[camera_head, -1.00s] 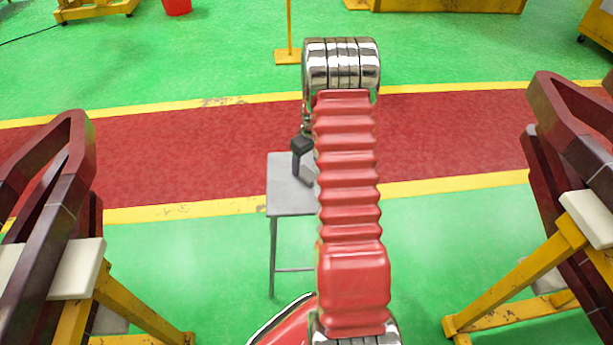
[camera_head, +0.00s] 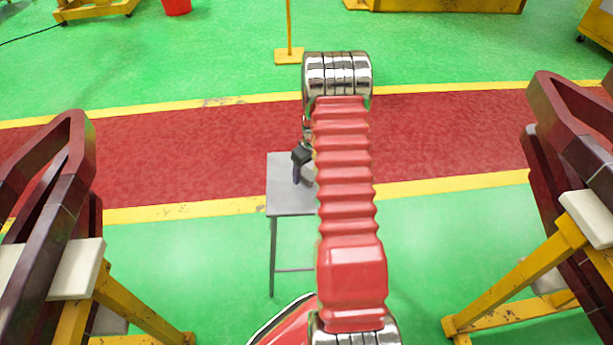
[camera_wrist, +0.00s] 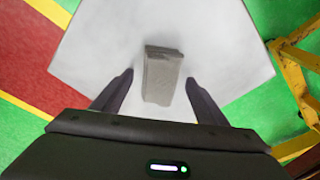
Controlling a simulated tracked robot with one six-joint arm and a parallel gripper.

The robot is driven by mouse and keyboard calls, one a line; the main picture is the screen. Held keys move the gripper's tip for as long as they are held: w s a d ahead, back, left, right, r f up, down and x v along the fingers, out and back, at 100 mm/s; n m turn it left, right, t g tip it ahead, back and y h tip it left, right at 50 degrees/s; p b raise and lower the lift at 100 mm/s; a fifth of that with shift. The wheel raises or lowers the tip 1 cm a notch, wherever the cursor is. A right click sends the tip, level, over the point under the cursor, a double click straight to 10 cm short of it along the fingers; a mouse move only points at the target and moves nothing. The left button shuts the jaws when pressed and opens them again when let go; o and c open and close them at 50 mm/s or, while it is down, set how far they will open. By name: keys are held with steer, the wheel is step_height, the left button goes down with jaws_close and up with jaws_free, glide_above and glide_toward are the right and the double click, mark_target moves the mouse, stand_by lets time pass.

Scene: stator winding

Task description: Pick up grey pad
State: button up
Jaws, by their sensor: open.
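The grey pad (camera_wrist: 162,75) is a small block on the pale grey top of a small table (camera_wrist: 98,38) in the wrist view. My gripper (camera_wrist: 160,84) is open, with one dark finger on each side of the pad and visible gaps between fingers and pad. I cannot tell how far above the tabletop the fingertips are. In the head view, my gripper (camera_head: 298,170) is partly hidden behind my red arm, over the grey table (camera_head: 287,200). A pale grey shape (camera_head: 309,174) beside the gripper may be the pad; my arm covers most of that area.
Dark red coil frames on yellow stands flank me, one at left (camera_head: 45,215) and one at right (camera_head: 580,150). A yellow post (camera_head: 289,30) stands behind the table. The green floor between the stands and the table is clear.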

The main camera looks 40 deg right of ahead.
steer(key=shift+c, duration=0.5)
steer(key=c, duration=1)
steer(key=shift+c, duration=0.2)
step_height(320, 180, up, 10)
